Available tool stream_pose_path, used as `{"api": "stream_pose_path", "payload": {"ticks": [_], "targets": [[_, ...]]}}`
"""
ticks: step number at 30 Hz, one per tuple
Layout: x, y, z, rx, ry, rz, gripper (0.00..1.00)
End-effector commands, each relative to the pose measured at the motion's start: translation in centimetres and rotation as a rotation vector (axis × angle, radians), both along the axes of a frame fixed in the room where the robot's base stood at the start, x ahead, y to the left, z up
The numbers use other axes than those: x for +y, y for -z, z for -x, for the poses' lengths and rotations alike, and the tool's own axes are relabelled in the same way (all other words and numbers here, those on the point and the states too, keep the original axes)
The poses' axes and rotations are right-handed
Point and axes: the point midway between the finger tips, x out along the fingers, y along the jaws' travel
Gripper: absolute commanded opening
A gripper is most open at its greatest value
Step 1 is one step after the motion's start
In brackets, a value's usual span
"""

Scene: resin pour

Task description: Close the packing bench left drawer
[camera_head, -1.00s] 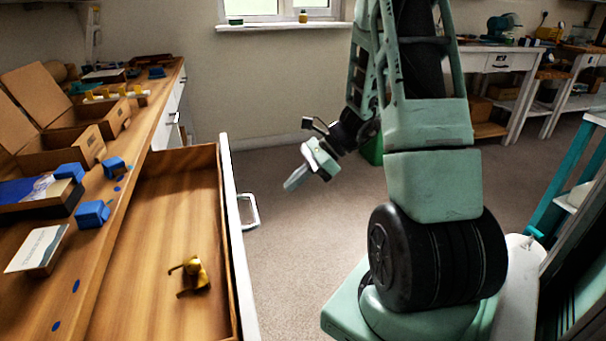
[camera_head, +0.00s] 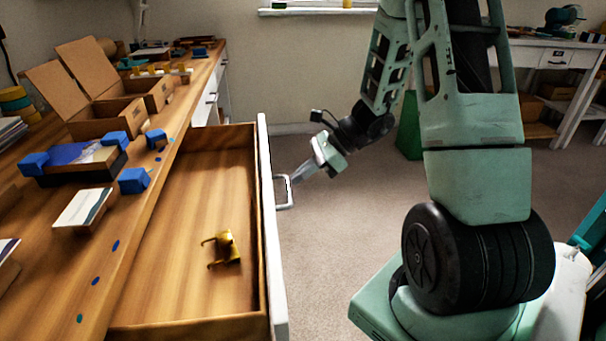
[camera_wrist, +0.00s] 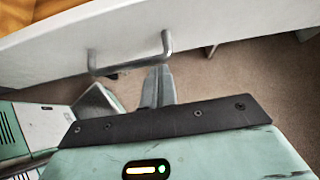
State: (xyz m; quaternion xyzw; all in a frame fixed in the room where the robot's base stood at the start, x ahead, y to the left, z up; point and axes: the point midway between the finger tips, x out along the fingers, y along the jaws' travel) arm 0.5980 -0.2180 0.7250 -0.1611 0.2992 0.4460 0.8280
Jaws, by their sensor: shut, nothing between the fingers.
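The drawer (camera_head: 190,328) of the packing bench (camera_head: 128,258) is pulled well out, with its white front (camera_head: 272,235) facing right. A metal bar handle (camera_head: 289,192) sticks out from that front; it also shows in the wrist view (camera_wrist: 168,42). My gripper (camera_head: 296,177) is shut and empty, its fingertips close beside the handle. In the wrist view the closed fingers (camera_wrist: 158,75) point at the handle bar and the white drawer front beyond. I cannot tell whether they touch the bar. A small brass-coloured piece (camera_head: 224,248) lies inside the drawer.
Open cardboard boxes (camera_head: 105,115), blue blocks (camera_head: 134,180) and a card (camera_head: 84,208) lie on the bench top. A green bin (camera_head: 408,128) stands on the floor behind my arm.

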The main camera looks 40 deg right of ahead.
Motion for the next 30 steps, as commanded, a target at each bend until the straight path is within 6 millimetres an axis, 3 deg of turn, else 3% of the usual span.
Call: {"api": "stream_pose_path", "payload": {"ticks": [8,21,30], "targets": [[2.6,0.1,-1.7,-0.001,-0.006,-0.001,0.00],[11.9,0.1,-7.9,-0.002,-0.008,-0.001,0.00],[16.9,0.1,-11.3,-0.001,-0.004,-0.001,0.00]]}}
